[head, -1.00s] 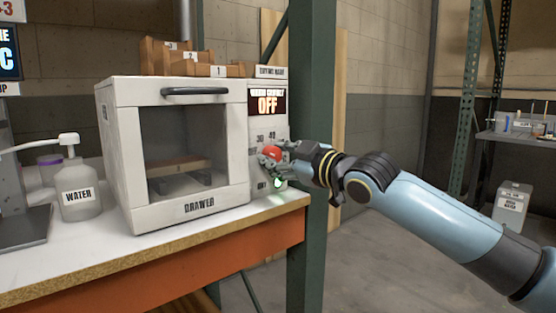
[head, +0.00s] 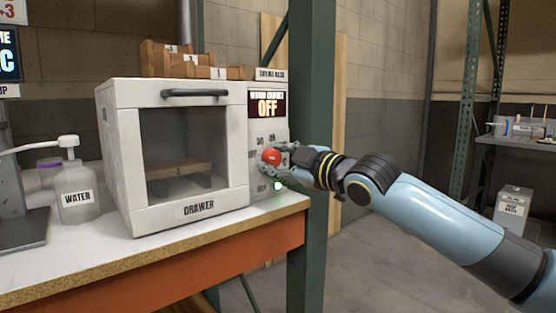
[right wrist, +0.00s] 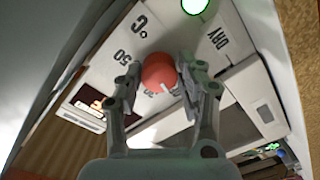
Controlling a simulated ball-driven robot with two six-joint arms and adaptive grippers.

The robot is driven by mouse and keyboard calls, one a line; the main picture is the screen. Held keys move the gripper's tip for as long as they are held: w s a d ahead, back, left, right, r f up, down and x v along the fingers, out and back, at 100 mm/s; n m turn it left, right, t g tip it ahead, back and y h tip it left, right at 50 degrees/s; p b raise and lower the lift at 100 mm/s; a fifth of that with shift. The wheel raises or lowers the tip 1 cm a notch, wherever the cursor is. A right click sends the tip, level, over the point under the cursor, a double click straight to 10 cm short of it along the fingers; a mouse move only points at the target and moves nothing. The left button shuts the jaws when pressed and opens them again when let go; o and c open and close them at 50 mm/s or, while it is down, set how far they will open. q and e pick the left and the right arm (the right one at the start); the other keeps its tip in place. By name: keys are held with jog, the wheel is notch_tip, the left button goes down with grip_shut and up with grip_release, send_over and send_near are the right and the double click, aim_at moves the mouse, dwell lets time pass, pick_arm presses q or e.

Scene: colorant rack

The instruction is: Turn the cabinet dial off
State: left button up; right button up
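The red dial (head: 271,156) is on the control panel (head: 257,136) at the right of the white cabinet. My right gripper (head: 281,155) is at the dial from the right. In the right wrist view its fingers (right wrist: 160,75) stand apart on either side of the dial, with small gaps; contact is hard to tell. My left gripper is not in view.
The cabinet (head: 118,160) with its "DRAWER" label stands on the workbench (head: 180,240). A green post (head: 311,130) rises close behind my right gripper. A WATER bottle (head: 76,195) stands left of the cabinet. A lit green light (head: 277,186) is below the dial.

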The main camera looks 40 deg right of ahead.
jog(key=o, duration=0.3)
jog(key=shift+o, duration=0.2)
jog(key=s, duration=0.7)
jog(key=shift+s+d, duration=0.25)
jog(key=shift+d, duration=0.1)
jog(key=shift+r, duration=0.1)
